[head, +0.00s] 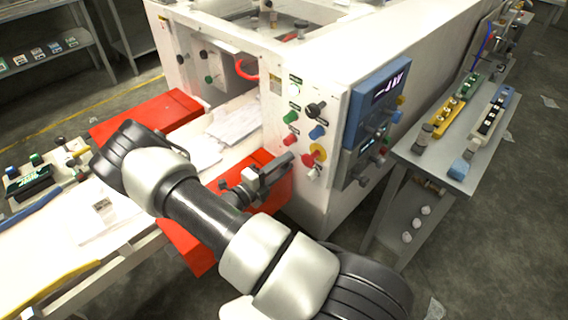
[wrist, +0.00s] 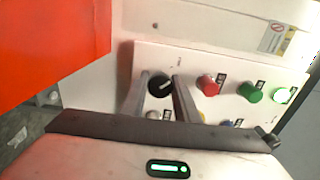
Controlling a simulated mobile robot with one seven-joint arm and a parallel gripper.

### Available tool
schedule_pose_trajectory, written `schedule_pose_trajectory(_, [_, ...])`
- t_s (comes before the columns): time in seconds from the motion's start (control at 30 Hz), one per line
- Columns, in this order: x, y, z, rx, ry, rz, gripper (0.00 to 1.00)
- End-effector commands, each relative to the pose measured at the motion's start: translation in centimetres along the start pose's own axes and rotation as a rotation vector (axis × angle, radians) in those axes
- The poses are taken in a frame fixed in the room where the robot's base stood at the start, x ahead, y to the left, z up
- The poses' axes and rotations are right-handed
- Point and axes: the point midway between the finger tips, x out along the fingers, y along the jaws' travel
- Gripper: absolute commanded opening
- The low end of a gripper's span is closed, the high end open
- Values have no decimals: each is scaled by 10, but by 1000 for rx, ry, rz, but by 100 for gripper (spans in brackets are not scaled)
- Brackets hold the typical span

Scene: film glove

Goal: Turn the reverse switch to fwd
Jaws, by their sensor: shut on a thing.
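The reverse switch appears to be the round black knob (wrist: 160,87) at the left end of a button row on the pale panel. In the wrist view, my gripper (wrist: 161,78) has one finger on each side of it and is shut on it. A small light mark shows on the knob's face, but its setting is too small to read. In the head view, my gripper (head: 287,161) reaches the lower left of the machine's control panel (head: 278,107) and hides the knob.
A red button (wrist: 207,86), a green button (wrist: 250,92) and a lit green button (wrist: 283,95) share the row. A red-and-yellow stop button (head: 315,153) is close right of my gripper. Red guards (head: 182,240) lie under my arm. A grey side table (head: 425,165) stands right.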

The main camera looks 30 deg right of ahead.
Motion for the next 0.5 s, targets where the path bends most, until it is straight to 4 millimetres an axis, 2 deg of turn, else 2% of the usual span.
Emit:
schedule_pose_trajectory(0.37, [-1,1,0,-6,0,1,6])
schedule_pose_trajectory(0.4, [-1,1,0,-6,0,1,33])
schedule_pose_trajectory(0.5, [-1,1,0,-5,0,1,46])
